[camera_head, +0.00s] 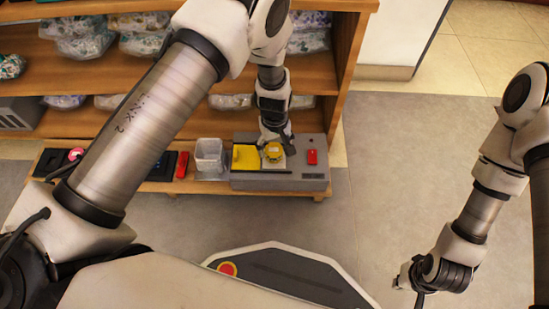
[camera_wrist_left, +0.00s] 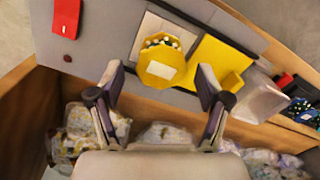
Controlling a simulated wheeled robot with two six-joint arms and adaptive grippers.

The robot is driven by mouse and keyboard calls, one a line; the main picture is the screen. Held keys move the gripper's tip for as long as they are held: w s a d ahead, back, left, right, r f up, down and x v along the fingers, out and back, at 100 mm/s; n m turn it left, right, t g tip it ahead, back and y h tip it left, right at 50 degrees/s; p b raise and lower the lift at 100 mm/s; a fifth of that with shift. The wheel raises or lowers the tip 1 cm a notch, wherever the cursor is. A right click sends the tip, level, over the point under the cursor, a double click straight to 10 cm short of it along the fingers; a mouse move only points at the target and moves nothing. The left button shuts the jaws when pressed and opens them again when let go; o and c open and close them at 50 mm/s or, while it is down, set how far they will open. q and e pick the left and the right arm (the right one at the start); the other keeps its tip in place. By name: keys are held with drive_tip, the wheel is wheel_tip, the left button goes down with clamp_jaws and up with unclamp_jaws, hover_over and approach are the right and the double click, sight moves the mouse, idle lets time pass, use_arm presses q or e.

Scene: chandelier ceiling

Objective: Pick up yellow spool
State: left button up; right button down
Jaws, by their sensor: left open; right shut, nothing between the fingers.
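The yellow spool (camera_head: 273,152) stands on a pale square patch of the grey unit on the low shelf. In the left wrist view the spool (camera_wrist_left: 160,66) has a pale label and several small light pieces along its far side. My left gripper (camera_head: 276,138) is over the spool, pointing down. In the wrist view its fingers (camera_wrist_left: 161,78) are spread, one on each side of the spool, with gaps showing; I cannot tell the height left between them. My right gripper (camera_head: 415,286) is shut and empty, low over the floor at the right.
A yellow block on a yellow plate (camera_head: 245,158) lies just left of the spool. A red piece (camera_head: 312,157) is to its right. A clear container (camera_head: 209,155) and another red item (camera_head: 182,165) stand further left. Shelves with bagged goods (camera_head: 85,45) rise behind.

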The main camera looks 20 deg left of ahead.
sight(274, 149)
use_arm(q)
wheel_tip(274, 149, down, 5)
drive_tip(key=b, duration=0.3)
drive_tip(key=shift+a, duration=0.15)
drive_tip(key=shift+r, duration=0.2)
drive_tip(key=shift+c, duration=0.4)
drive_tip(key=c, duration=1.1)
